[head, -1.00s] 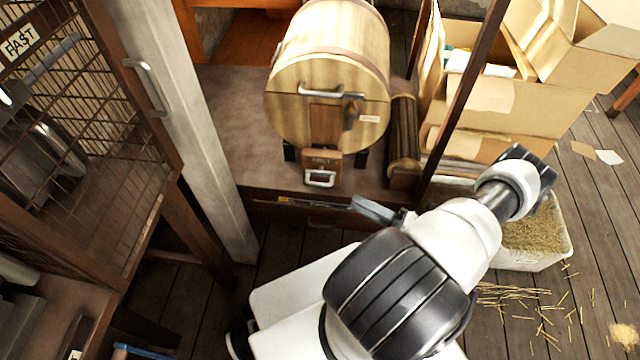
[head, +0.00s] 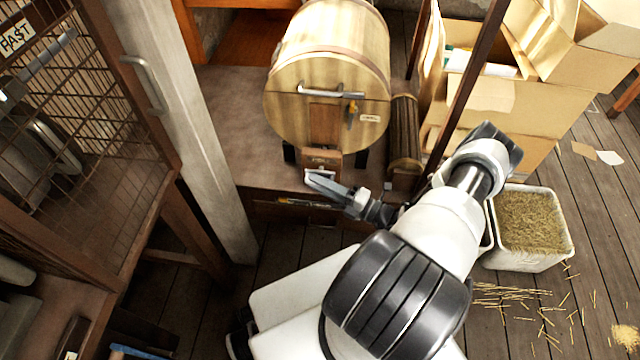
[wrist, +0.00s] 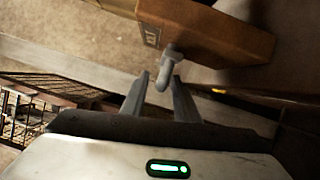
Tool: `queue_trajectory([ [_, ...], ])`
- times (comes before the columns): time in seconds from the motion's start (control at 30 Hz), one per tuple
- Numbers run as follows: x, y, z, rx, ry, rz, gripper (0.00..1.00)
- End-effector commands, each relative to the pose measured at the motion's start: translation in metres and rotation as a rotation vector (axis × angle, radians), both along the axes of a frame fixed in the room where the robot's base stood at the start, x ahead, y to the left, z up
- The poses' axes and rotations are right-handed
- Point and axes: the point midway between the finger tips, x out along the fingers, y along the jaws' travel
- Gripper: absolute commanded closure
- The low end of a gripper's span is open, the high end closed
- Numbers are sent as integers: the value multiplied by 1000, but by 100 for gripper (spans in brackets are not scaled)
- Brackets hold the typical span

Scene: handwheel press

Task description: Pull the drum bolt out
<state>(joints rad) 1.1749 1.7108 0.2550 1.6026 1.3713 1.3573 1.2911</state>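The wooden drum (head: 325,60) lies on its side with its round front toward me. Below its front is a small wooden block (head: 321,158) with a pale metal loop handle, which I take for the drum bolt. The block also shows in the wrist view (wrist: 205,28), with a label I can only partly read and its handle (wrist: 170,58) sticking out toward me. My gripper (head: 314,182) is at this handle and partly hides it. In the wrist view my gripper (wrist: 162,78) is open, the handle's end between its fingertips. I cannot tell whether they touch it.
A mesh cage (head: 75,130) and a pale post (head: 205,150) stand left. A dark roller (head: 404,130) is right of the drum. Cardboard boxes (head: 500,100) and a straw-filled bin (head: 530,225) are farther right. The drum's handle (head: 330,93) is above the block.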

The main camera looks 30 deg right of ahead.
Motion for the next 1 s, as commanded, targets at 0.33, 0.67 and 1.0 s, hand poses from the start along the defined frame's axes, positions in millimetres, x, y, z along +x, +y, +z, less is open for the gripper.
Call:
queue_trajectory([
  [0.33,0,0,0,1,-1,0,100],
  [0.67,-17,11,1,5,2,0,100],
  [1.0,-37,25,0,3,0,3,100],
])
